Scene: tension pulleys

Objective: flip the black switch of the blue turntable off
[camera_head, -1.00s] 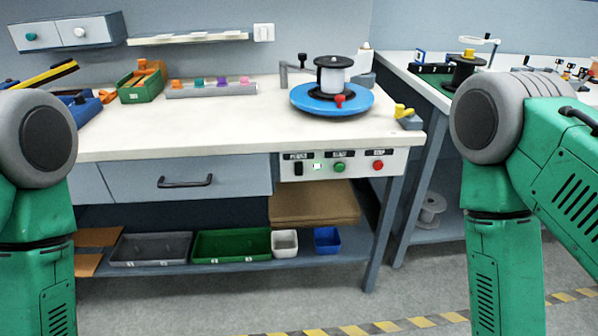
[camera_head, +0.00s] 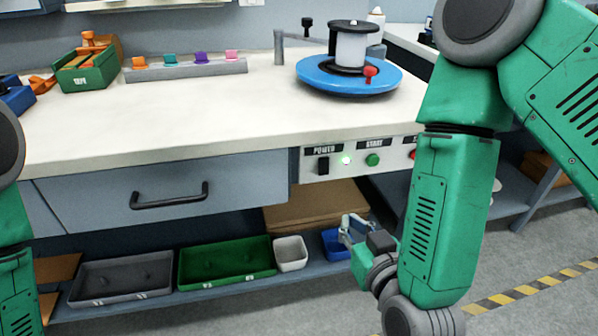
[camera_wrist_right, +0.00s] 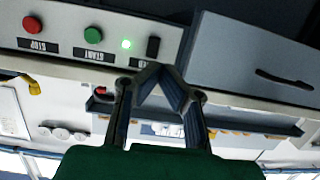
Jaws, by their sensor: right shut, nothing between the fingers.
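The blue turntable (camera_head: 320,78) stands on the white workbench with a black-and-white spool and a red knob on it. Its black power switch (camera_head: 323,165) is on the panel at the bench front, under the POWER label, beside a lit green lamp (camera_head: 346,161). My right gripper (camera_head: 346,226) is shut and empty, in front of and below the panel. In the upside-down right wrist view, the switch (camera_wrist_right: 153,47) is just beyond the shut fingertips (camera_wrist_right: 160,78), apart from them. My left gripper is out of view; only part of that arm shows.
A green START button (camera_head: 373,160) and a partly hidden red button are right of the switch. A drawer (camera_head: 165,190) with a black handle is left of the panel. Below, a shelf holds grey and green trays and a blue bin (camera_head: 335,246).

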